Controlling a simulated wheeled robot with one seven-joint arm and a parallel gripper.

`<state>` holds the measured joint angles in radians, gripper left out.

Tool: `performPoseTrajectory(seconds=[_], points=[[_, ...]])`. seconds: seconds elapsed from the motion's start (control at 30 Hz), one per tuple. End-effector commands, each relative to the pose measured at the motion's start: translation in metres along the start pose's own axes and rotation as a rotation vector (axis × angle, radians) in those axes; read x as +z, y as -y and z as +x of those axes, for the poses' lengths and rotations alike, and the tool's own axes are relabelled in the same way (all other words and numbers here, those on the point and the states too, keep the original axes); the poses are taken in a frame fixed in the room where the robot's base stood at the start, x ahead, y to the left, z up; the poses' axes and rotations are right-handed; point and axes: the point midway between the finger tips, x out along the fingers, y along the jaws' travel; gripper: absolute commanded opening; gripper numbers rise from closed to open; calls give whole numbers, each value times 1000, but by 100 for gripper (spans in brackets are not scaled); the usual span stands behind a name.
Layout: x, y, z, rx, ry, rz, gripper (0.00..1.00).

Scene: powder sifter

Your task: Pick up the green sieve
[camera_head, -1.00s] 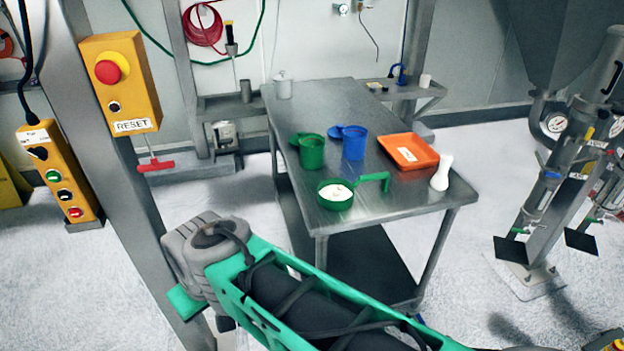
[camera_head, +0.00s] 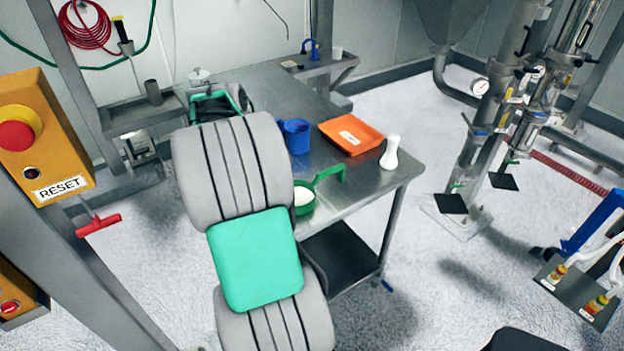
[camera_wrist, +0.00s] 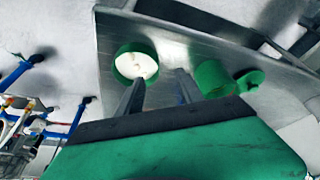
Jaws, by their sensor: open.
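The green sieve (camera_head: 307,207) sits on the near edge of the steel table, with white powder in it and its green handle reaching to the right. In the head view my arm covers its left part. In the wrist view the green sieve (camera_wrist: 139,47) shows as a round rim around white powder, just ahead of the left fingertip. My gripper (camera_wrist: 159,76) has its two fingers apart with nothing between them. It is hidden behind my arm in the head view. I cannot tell whether a finger touches the sieve.
A green cup (camera_wrist: 211,78) stands right of my fingers in the wrist view. A blue cup (camera_head: 298,139), an orange tray (camera_head: 371,131) and a white bottle (camera_head: 391,152) stand on the steel table (camera_head: 372,187). A yellow reset box (camera_head: 55,110) is at the left.

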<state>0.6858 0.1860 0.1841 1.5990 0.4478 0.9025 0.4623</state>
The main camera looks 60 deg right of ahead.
Motion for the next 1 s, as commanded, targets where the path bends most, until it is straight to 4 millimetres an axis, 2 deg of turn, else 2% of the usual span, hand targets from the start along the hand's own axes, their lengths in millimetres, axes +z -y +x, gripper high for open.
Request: performPoseTrajectory(seconds=[0.03,0.1,0.2,0.3,0.57,0.73,1.0], points=[[-40,-26,20,57,-5,148,43],[-76,-57,45,112,-19,309,43],[-102,-85,65,156,-34,441,43],[-109,-96,78,170,-38,480,43],[-110,-107,113,170,-37,477,43],[-109,-113,141,167,-38,475,43],[-109,-112,146,165,-40,474,42]])
